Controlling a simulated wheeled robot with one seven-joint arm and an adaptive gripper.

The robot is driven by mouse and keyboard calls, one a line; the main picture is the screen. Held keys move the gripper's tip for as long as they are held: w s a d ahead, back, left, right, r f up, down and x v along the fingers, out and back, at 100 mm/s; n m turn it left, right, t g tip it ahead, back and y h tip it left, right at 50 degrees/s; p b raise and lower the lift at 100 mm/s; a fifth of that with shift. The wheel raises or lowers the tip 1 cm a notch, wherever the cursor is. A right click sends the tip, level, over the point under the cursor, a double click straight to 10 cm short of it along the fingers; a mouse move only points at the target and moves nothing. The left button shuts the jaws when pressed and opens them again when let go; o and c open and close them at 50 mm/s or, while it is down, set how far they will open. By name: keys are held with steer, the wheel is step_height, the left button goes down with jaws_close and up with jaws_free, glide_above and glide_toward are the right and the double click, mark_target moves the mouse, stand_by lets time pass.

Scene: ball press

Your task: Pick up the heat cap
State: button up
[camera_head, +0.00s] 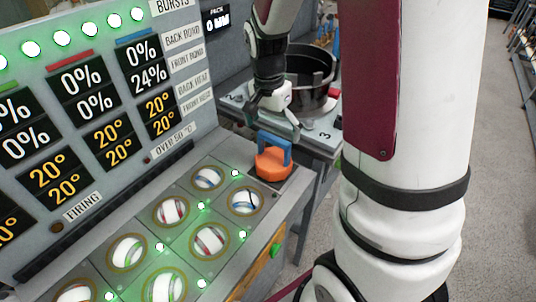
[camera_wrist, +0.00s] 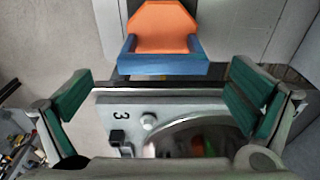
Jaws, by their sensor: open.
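The heat cap (camera_head: 273,164) is an orange block-like cap with a blue handle. It sits at the far right corner of the grey machine top in the head view. In the wrist view the heat cap (camera_wrist: 165,30) is at the top centre, its blue handle towards me. My gripper (camera_wrist: 160,95) is open and empty, with green-padded fingers spread wide on either side. The cap lies beyond the fingertips, not between them. In the head view my gripper (camera_head: 275,100) is behind the cap, over the station marked 3; its fingers are partly hidden.
Several striped balls sit in round sockets (camera_head: 167,211) on the machine top, with green lights beside them. A display panel (camera_head: 85,100) rises behind them. A dark round pot (camera_head: 310,75) stands on the numbered station (camera_head: 318,142).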

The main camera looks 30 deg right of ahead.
mark_target(273, 137)
steer(key=f, duration=0.9)
steer(key=shift+w+d, duration=0.35)
steer(key=shift+d, duration=0.05)
steer(key=c, duration=1.7)
steer(key=shift+o, duration=0.2)
steer(key=shift+r, duration=0.15)
steer(key=shift+r, duration=0.65)
steer(key=shift+c, duration=0.8)
step_height(273, 137, up, 2)
steer(key=shift+r, duration=0.15)
steer(key=s+a+r+p, duration=0.1)
steer(key=s+p, duration=0.5)
steer(key=s, duration=0.9)
steer(key=shift+s+a+r+p, duration=0.15)
steer(key=shift+s+a+p, duration=0.25)
steer(key=shift+a, duration=0.2)
